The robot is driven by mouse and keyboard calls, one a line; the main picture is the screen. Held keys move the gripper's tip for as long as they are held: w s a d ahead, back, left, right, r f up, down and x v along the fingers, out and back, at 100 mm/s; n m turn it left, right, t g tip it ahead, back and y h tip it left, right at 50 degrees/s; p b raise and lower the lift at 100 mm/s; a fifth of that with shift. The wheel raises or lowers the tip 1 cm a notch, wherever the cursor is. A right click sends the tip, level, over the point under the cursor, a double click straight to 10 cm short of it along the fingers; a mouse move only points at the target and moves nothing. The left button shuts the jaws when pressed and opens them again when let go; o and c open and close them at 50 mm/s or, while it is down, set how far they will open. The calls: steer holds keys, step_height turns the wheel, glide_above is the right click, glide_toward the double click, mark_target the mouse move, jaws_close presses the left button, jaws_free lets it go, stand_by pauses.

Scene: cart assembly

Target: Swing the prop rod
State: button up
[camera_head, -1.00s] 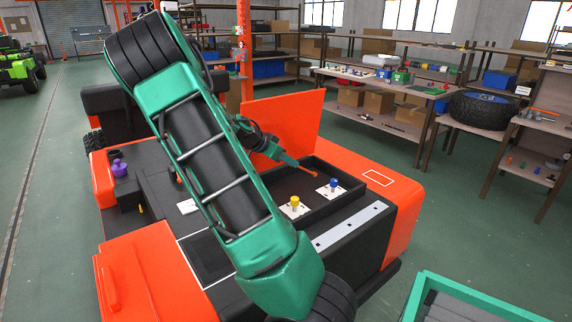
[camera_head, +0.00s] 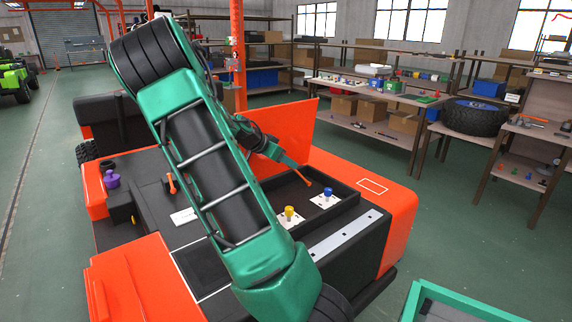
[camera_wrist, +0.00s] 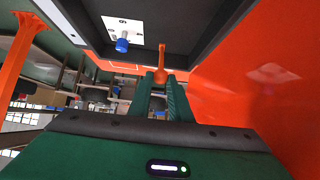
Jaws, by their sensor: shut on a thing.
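The prop rod (camera_wrist: 162,56) is a thin orange rod with a rounded end, seen in the wrist view between my fingertips. My gripper (camera_wrist: 160,80) is shut on it. In the head view its orange tip (camera_head: 306,182) shows at the end of my gripper (camera_head: 292,166), over the dark open bay of the cart. The raised orange panel (camera_head: 290,132) stands behind my gripper. The rest of the rod is hidden by my fingers or too small to tell.
A yellow knob (camera_head: 289,213) and a blue knob (camera_head: 328,192) stand on white plates by the bay; the blue one also shows in the wrist view (camera_wrist: 122,44). A purple knob (camera_head: 112,180) and an orange lever (camera_head: 172,183) stand left. Shelves (camera_head: 370,100) line the back.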

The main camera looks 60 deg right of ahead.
steer(key=shift+s+d+r, duration=0.25)
steer(key=shift+d+r, duration=0.15)
steer(key=shift+d, duration=0.2)
steer(key=shift+s+d+r, duration=0.25)
steer(key=shift+d+r, duration=0.15)
steer(key=shift+d, duration=0.2)
steer(key=shift+s+d+r, duration=0.25)
steer(key=shift+d+r, duration=0.15)
steer(key=shift+d, duration=0.2)
steer(key=shift+s+d+r, duration=0.2)
steer(key=shift+d, duration=0.45)
steer(key=shift+s+d+r, duration=0.25)
steer(key=shift+d, duration=0.45)
steer(key=shift+s+d+r, duration=0.2)
steer(key=shift+d, duration=0.45)
steer(key=o, duration=0.9)
steer(key=shift+w, duration=0.1)
